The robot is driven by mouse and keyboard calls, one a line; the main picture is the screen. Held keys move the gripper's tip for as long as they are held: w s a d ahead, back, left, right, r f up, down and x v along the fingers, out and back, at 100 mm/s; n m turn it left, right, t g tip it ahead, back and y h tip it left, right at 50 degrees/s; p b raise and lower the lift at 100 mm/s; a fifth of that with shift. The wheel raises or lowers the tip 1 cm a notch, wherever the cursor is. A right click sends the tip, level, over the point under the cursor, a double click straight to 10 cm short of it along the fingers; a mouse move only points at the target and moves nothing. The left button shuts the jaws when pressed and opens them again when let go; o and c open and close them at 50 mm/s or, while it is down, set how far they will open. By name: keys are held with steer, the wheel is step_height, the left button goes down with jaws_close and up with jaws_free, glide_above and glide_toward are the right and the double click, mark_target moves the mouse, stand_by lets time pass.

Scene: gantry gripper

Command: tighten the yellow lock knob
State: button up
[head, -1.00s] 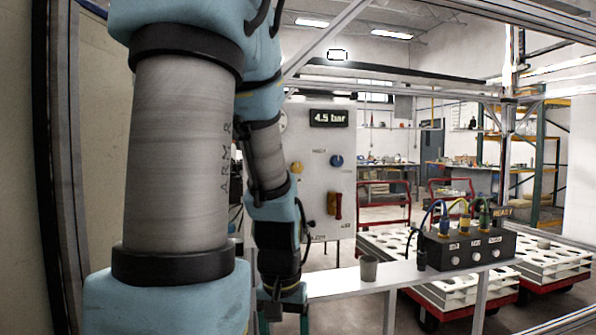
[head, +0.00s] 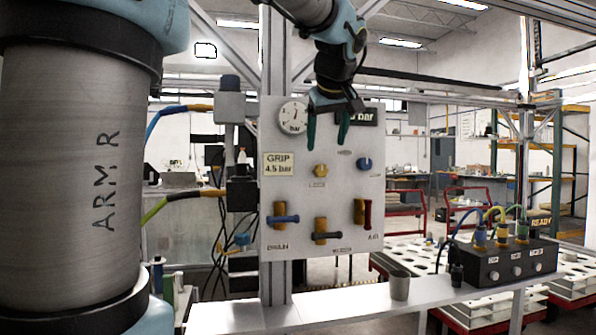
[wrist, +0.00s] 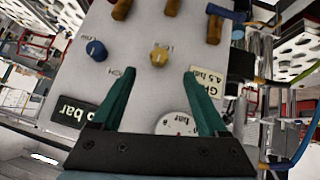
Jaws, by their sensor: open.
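The yellow lock knob (head: 320,171) sits on the pale upright panel (head: 343,196), below the gauge and display and left of a blue knob (head: 364,164). It also shows in the wrist view (wrist: 159,56), centred sideways just beyond my fingertips. My gripper (head: 328,143) is open and empty, with its green fingers pointing down above the yellow knob in the head view. In the wrist view my gripper (wrist: 159,76) has one finger to each side of the knob's line. The fingers look apart from the knob. My gripper partly covers the pressure display (head: 369,115).
A round gauge (head: 293,115) and a grip-pressure label (head: 279,164) are on the panel. Lower down are valves with a blue handle (head: 283,219), a black handle (head: 326,236) and a red handle (head: 367,213). A grey cup (head: 399,286) and black connector box (head: 498,263) stand on the shelf.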

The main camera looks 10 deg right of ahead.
mark_target(322, 168)
steer(key=p+x, duration=0.1)
steer(key=x, duration=0.9)
steer(key=shift+w+p, duration=0.3)
steer(key=shift+w, duration=0.05)
steer(key=shift+c, duration=0.3)
jaws_close()
